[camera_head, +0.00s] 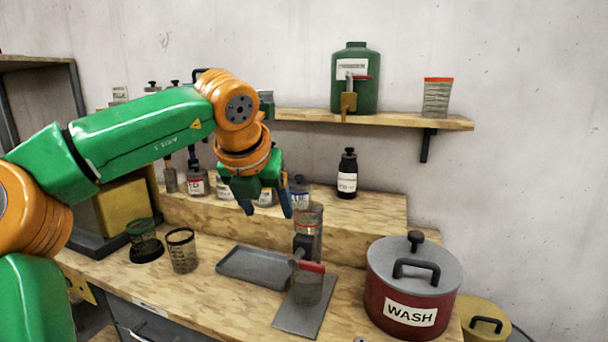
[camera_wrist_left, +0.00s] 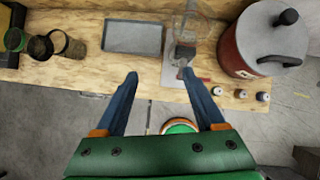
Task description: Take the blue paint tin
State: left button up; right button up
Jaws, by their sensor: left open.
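My left gripper (camera_head: 267,208) is open and empty, fingers pointing down, in front of the row of containers on the step. In the left wrist view the open gripper (camera_wrist_left: 159,75) has nothing between its blue fingers. Several small tins (camera_wrist_left: 240,93) stand along the bench's front edge there; their colours are unclear. My right gripper is not in view.
A grey tray (camera_head: 252,267) lies on the bench, beside a clear cylinder stand (camera_head: 308,240) with a red handle. A red "WASH" pot (camera_head: 413,287) stands at right. Mesh cups (camera_head: 181,250) are at left. A black bottle (camera_head: 347,175) stands on the step, below a shelf (camera_head: 390,119).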

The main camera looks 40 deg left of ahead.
aim_at(299, 181)
jog(key=i+j, duration=0.7)
jog(key=i, duration=0.1)
